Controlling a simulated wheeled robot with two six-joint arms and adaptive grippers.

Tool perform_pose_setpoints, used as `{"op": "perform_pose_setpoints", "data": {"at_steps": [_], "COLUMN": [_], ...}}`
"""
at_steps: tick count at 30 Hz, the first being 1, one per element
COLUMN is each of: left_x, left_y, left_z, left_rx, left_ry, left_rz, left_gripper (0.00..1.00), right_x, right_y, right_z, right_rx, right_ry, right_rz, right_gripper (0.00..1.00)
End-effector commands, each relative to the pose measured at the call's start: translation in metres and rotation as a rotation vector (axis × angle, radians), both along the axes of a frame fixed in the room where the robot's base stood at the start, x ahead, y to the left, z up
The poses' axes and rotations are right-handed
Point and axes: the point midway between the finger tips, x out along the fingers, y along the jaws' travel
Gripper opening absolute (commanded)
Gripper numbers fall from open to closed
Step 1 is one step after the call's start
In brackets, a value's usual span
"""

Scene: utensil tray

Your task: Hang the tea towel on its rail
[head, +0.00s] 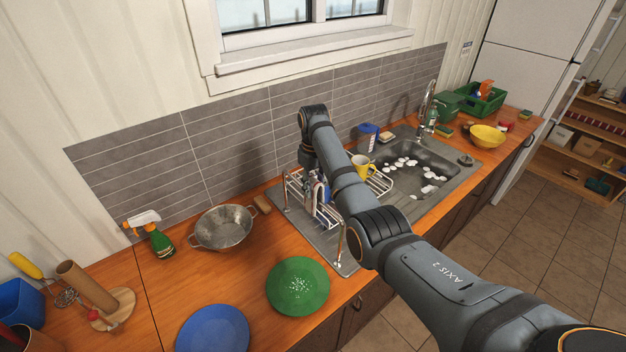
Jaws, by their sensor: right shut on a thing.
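My right arm reaches in from the lower right, and its gripper (322,187) points down over the draining board, partly hidden by my own arm. It is shut on a small piece of pale and bluish cloth, which looks like the tea towel (316,193). A chrome stand with two posts, which looks like the towel rail (340,243), stands at the front left of the draining board. The towel is close to its bar; I cannot tell whether they touch. My left gripper is not in view.
A white wire dish rack (377,182) with a yellow mug (362,165) stands beside the sink (415,168). A colander (224,229), spray bottle (158,240), green plate (297,286) and blue plate (212,330) are on the left counter. A tiled wall stands behind.

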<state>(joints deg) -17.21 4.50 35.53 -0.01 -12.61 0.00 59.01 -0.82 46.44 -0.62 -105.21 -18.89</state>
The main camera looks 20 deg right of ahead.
Motion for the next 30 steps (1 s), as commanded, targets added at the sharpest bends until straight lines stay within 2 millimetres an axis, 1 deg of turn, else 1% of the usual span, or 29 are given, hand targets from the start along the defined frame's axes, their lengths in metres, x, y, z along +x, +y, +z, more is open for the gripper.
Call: {"op": "perform_pose_setpoints", "data": {"at_steps": [3, 12, 18, 26, 27, 30], "left_x": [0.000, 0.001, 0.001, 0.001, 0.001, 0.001], "left_y": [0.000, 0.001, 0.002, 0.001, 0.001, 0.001], "left_z": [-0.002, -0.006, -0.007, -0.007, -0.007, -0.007], "left_rx": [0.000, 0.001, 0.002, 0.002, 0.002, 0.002], "left_ry": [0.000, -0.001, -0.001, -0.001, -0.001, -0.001], "left_rz": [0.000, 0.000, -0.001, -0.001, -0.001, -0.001], "left_gripper": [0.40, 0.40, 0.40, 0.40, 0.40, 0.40], "right_x": [-0.001, -0.003, -0.003, -0.003, -0.003, -0.003], "right_y": [-0.001, -0.003, -0.004, -0.004, -0.004, -0.003], "right_z": [-0.013, -0.037, -0.043, -0.044, -0.044, -0.043], "right_rx": [0.000, 0.000, 0.000, 0.000, 0.000, 0.000], "right_ry": [0.002, 0.001, 0.001, 0.000, 0.000, 0.000], "right_rz": [-0.001, -0.004, -0.005, -0.005, -0.005, -0.005], "right_gripper": [0.04, 0.04, 0.04, 0.04, 0.37, 0.50]}}
